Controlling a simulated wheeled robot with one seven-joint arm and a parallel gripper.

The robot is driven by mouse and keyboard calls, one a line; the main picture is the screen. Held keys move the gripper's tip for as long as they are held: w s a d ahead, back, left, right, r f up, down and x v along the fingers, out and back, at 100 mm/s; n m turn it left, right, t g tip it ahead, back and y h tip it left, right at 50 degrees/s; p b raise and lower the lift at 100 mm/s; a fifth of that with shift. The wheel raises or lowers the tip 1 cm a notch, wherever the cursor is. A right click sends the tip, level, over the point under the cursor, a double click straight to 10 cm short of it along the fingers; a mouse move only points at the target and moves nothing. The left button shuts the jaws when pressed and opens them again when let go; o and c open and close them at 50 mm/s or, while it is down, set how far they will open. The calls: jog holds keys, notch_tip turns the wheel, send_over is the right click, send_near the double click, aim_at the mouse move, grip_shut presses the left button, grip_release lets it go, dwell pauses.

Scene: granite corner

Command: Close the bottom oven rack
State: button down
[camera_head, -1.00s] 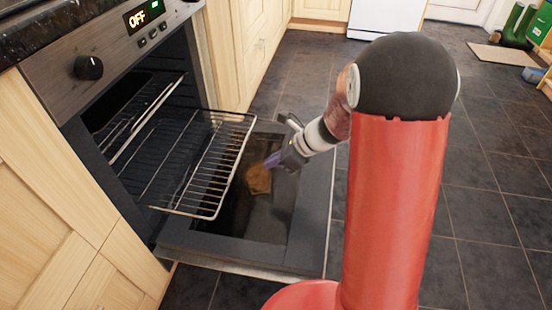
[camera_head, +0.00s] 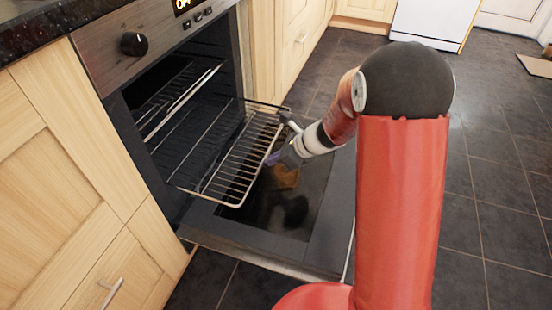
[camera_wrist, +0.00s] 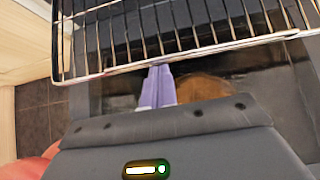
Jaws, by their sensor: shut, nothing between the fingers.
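The bottom oven rack (camera_head: 231,165) is a wire rack pulled well out of the oven, over the lowered oven door (camera_head: 318,220). My gripper (camera_head: 270,160) is beside the rack's front right part, with its purple fingers close to the front bar. In the wrist view, the rack (camera_wrist: 160,48) spans the top of the picture. The shut fingers of my gripper (camera_wrist: 158,72) reach its front bar there. They look in contact or nearly so, and nothing is between them. An upper rack (camera_head: 180,98) sits inside the oven (camera_head: 150,72).
Wooden cabinets flank the oven, at the left (camera_head: 60,150) and beyond it at the right (camera_head: 290,55). The open door sticks out low over the dark tiled floor (camera_head: 490,215). Free floor lies to the right. A white appliance (camera_head: 430,22) stands at the back.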

aim_at(196, 141)
jog(key=w+a+p, duration=0.2)
jog(key=a, duration=0.5)
jog(key=w+a+p, duration=0.2)
jog(key=w+a, duration=0.1)
jog(key=a, duration=0.5)
jog(key=w+a+p, duration=0.3)
jog(key=a, duration=0.4)
jog(key=shift+w+a, duration=0.15)
jog(key=shift+a, duration=0.25)
